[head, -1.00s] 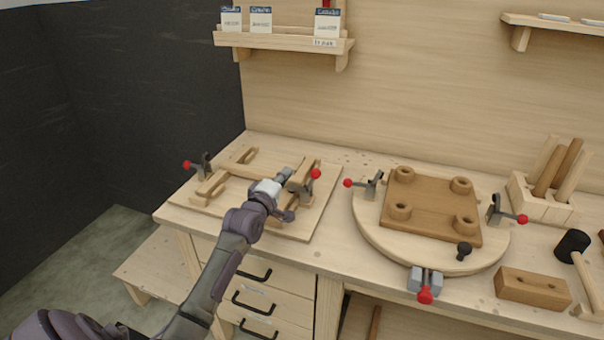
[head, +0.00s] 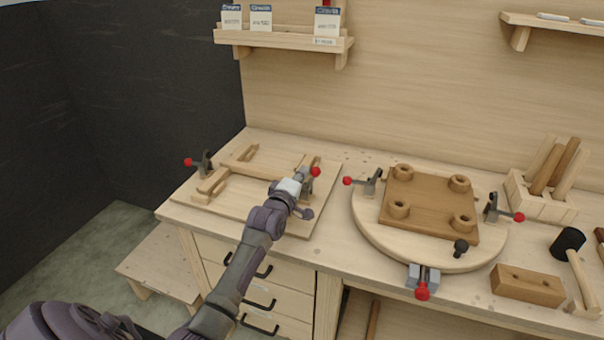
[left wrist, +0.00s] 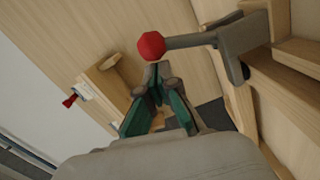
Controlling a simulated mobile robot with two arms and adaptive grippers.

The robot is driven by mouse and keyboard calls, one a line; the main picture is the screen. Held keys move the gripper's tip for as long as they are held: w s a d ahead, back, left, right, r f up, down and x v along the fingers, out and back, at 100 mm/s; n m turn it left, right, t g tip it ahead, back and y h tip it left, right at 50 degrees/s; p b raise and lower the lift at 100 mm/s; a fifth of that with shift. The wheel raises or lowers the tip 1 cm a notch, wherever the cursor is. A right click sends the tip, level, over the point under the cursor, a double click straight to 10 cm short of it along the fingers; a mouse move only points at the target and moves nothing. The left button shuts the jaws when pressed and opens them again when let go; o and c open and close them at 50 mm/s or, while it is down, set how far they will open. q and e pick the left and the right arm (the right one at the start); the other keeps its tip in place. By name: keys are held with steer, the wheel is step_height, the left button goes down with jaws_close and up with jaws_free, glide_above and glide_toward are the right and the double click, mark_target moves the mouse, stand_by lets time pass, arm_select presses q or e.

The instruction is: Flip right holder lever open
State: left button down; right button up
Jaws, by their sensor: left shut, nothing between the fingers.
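The right holder's lever ends in a red knob (head: 316,171) on the left board (head: 322,190). In the left wrist view the knob (left wrist: 151,45) sits on a grey lever arm (left wrist: 190,40) running right to a dark clamp bracket (left wrist: 235,60) beside wood. My left gripper (head: 302,175) is shut and empty, with its fingertips close to the knob. In the left wrist view the fingertips (left wrist: 158,80) are just below the knob; whether they touch it I cannot tell. My arm and gripper hide much of the clamp in the head view. My right gripper is not in view.
Wooden chair parts (head: 212,186) lie on the left board, with another red-knobbed clamp (head: 205,163) at its left. A round turntable (head: 370,228) holding a brown block (head: 430,205) stands to the right. A mallet (head: 568,245) and wooden block (head: 528,286) lie farther right.

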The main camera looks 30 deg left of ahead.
arm_select(q)
steer(key=shift+w+d+m, duration=0.1)
steer(key=shift+d+m, duration=0.1)
steer(key=shift+m, duration=0.1)
steer(key=d+m, duration=0.1)
steer(key=d+m+p, duration=0.1)
steer(key=m, duration=0.1)
steer(key=shift+w+f+p, duration=0.1)
steer(key=shift+w+p, duration=0.1)
steer(key=shift+p, duration=0.1)
steer(key=shift+w+d+f+m+b, duration=0.25)
steer(key=shift+d+f+m, duration=0.85)
steer(key=shift+m, duration=0.55)
steer(key=shift+w+d+f+m+b, duration=0.15)
steer(key=shift+w+d+f+m, duration=0.15)
steer(key=shift+d+f+m, duration=1.05)
steer(key=shift+a+r+m, duration=0.2)
steer(key=shift+r+m, duration=0.15)
steer(key=shift+m, duration=0.05)
